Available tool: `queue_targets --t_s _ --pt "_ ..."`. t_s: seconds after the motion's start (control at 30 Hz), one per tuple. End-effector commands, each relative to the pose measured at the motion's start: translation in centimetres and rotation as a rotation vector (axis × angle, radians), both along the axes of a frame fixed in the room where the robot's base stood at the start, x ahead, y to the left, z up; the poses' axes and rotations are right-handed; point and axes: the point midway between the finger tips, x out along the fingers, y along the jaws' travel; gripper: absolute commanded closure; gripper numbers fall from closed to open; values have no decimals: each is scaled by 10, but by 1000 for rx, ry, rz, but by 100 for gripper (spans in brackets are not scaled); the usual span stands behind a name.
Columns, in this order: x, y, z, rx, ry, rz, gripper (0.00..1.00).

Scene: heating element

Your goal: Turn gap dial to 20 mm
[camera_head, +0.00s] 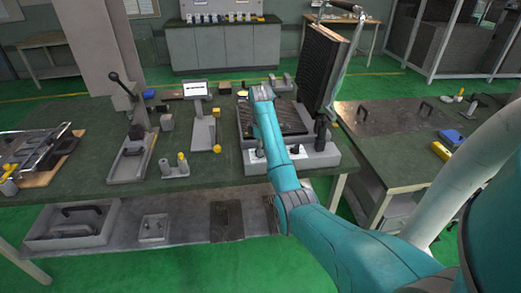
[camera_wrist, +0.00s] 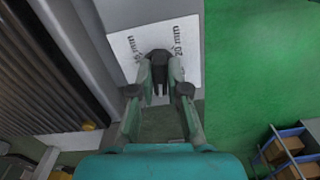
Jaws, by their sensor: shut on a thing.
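In the wrist view, the gap dial is a dark knob (camera_wrist: 158,57) on a white label plate (camera_wrist: 194,65). A "20 mm" mark stands right of the knob, and another mm mark stands left of it, its number hard to read. My gripper (camera_wrist: 160,88) is shut on the knob, with a finger on each side. The fingers partly cover the knob, and I cannot tell which mark it points to. In the head view, the heating press (camera_head: 328,158) stands on the green bench with its ribbed upper plate (camera_head: 322,75) raised. My arm hides part of its front there.
Left of the press are a small display on a stand (camera_head: 195,89), a lever press (camera_head: 131,120) and a grey block with pegs (camera_head: 174,168). A second bench (camera_head: 385,140) stands to the right. In the wrist view, dark ribbing lies close on the left, green floor on the right.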

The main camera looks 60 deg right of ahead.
Motion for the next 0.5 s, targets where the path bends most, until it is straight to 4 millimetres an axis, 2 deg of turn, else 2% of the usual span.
queue_targets --t_s 0.5 --pt "0 0 0 -1 -1 -490 100"
